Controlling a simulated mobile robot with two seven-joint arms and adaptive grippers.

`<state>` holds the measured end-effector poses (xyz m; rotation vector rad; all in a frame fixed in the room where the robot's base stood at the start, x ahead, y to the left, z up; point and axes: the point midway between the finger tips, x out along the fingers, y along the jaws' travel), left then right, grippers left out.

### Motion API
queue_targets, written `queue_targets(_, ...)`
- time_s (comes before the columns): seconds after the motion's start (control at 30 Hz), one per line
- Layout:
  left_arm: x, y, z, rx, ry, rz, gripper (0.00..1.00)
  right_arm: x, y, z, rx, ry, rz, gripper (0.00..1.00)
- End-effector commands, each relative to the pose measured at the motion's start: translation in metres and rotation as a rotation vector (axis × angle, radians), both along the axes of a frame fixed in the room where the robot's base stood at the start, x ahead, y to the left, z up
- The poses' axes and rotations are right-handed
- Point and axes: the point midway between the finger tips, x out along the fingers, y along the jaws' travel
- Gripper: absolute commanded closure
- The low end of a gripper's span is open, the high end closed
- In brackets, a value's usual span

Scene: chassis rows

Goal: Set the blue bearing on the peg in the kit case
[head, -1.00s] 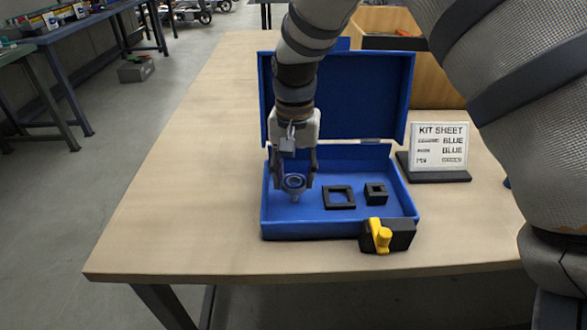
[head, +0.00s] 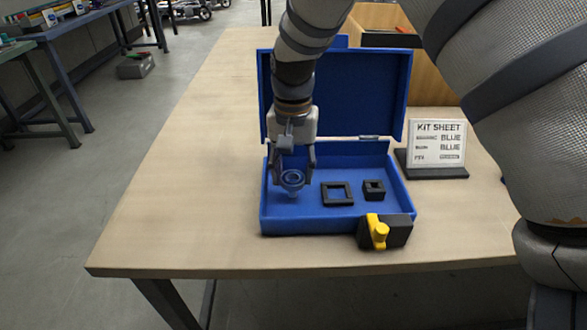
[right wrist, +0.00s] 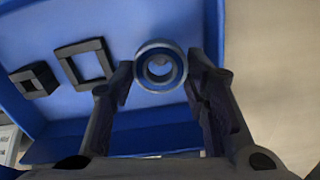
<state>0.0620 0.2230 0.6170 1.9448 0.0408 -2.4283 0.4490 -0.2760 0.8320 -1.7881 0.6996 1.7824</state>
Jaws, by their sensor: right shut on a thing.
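The blue bearing (head: 292,178) is a ring held between the fingertips of my right gripper (head: 292,172), in the left part of the open blue kit case (head: 330,227). It also shows in the right wrist view (right wrist: 148,80), between the two fingers (right wrist: 160,85). A pale peg (head: 292,194) shows just under the ring in the head view. Something light shows in the ring's hole in the wrist view. I cannot tell whether the ring is around the peg or just above it. My left gripper is not in view.
A black square frame (head: 325,202) and a smaller black square holder (head: 374,198) stand in the case, right of the bearing. A black block with a yellow lever (head: 378,232) is at the case's front right corner. The kit sheet (head: 437,143) stands to the right. The table's left side is clear.

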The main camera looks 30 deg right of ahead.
Motion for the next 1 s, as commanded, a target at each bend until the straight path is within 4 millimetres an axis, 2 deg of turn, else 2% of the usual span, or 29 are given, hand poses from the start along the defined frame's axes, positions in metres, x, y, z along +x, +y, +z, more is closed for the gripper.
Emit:
queue_targets(0.37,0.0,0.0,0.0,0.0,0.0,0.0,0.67,0.0,0.0,-0.002,0.001,-0.001,0.0,0.89)
queue_targets(1.0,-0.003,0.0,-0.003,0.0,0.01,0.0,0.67,0.0,0.0,-0.021,0.0,0.0,0.0,0.89)
